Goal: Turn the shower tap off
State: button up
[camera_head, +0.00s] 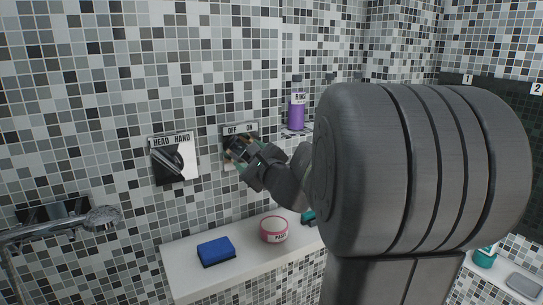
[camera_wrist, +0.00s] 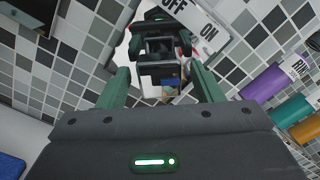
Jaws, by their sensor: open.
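The shower tap's plate (camera_head: 239,128) is on the tiled wall, with OFF readable on its label. In the wrist view the tap plate (camera_wrist: 207,22) shows tilted, with both OFF and ON on it. My gripper (camera_head: 237,152) is at the plate and hides much of the tap in the head view. In the wrist view my gripper (camera_wrist: 160,72) has its green fingers spread apart, with dark parts of the tap (camera_wrist: 160,47) appearing between or just beyond them. Whether the fingers touch the tap, and the handle's exact angle, I cannot tell.
A blue sponge (camera_head: 216,250) and a pink tub (camera_head: 273,229) sit on the ledge below. A purple bottle (camera_head: 297,110) stands on a shelf to the right.

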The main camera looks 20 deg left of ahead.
jog(key=shift+w+a, duration=0.2)
jog(key=shift+a, duration=0.1)
jog(key=shift+c, duration=0.4)
jog(key=c, duration=0.9)
